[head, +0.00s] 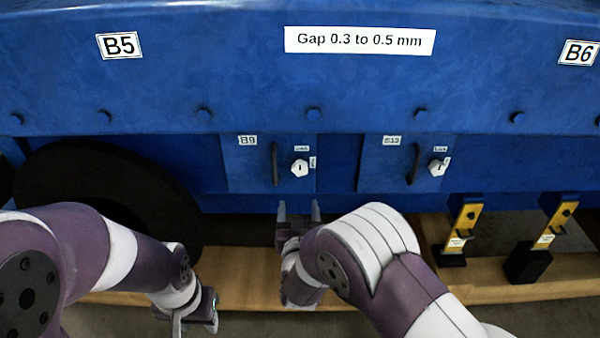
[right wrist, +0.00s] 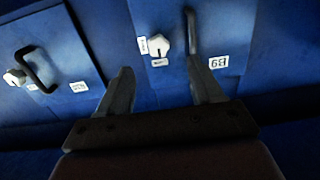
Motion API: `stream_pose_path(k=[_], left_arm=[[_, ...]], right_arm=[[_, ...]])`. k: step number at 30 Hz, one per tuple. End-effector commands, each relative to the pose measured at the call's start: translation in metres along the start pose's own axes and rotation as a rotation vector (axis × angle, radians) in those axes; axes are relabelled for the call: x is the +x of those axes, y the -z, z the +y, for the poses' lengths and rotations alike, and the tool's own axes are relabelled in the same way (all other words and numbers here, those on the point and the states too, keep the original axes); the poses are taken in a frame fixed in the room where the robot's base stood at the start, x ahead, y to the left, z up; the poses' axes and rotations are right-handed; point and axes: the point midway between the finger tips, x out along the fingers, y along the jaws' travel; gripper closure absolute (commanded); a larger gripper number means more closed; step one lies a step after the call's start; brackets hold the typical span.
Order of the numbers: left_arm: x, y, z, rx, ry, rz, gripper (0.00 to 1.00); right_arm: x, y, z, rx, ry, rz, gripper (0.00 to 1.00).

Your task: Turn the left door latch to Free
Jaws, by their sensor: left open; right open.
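The left door (head: 246,172), tagged B9, is on the blue engine side. Its white latch knob (head: 299,168) sits right of a black upright handle (head: 275,163). Small labels above and right of the knob are too small to read surely. My right gripper (head: 299,207) is open and empty, just below the left door, fingers pointing at the engine. In the right wrist view the picture is turned over; the knob (right wrist: 154,43) shows beyond and between the open fingers (right wrist: 160,80), apart from them. My left gripper (head: 196,325) is low at the left, open, away from the door.
A second door (head: 375,170) with its own handle and white knob (head: 437,168) is to the right. A dark round wheel-like part (head: 100,180) is at the left. Wooden beams (head: 235,275) run below. Two yellow brackets (head: 465,218) stand at the right.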

Motion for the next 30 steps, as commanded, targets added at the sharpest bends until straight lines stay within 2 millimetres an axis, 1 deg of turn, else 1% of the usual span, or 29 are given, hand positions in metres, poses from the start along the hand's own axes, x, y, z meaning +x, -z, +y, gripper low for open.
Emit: stream_pose_path(k=[2, 5, 12, 15, 18, 22, 29, 30], left_arm=[[0.002, 0.000, 0.000, 0.000, 0.000, 0.000, 0.57], [0.009, -0.001, 0.000, 0.000, 0.000, 0.000, 0.57], [0.028, -0.003, 0.000, 0.000, 0.000, 0.000, 0.57], [0.033, -0.004, 0.000, 0.000, 0.000, 0.000, 0.57], [0.037, -0.004, 0.000, 0.000, 0.000, 0.000, 0.57], [0.038, -0.004, 0.000, 0.000, 0.000, 0.000, 0.57], [0.037, -0.004, 0.000, 0.000, 0.000, 0.000, 0.57], [0.037, -0.004, 0.000, 0.000, 0.000, 0.000, 0.57]], right_arm=[[0.005, 0.007, 0.003, -0.001, -0.019, 0.046, 0.34], [0.021, 0.009, 0.004, 0.001, -0.025, 0.060, 0.34], [0.083, 0.011, 0.006, 0.001, -0.024, 0.059, 0.34], [0.104, 0.013, 0.006, 0.000, -0.023, 0.058, 0.34], [0.118, 0.015, 0.006, 0.000, -0.022, 0.056, 0.34], [0.127, 0.017, 0.006, -0.001, -0.021, 0.056, 0.34], [0.128, 0.018, 0.006, -0.001, -0.021, 0.055, 0.34], [0.128, 0.018, 0.006, -0.001, -0.021, 0.055, 0.44]])
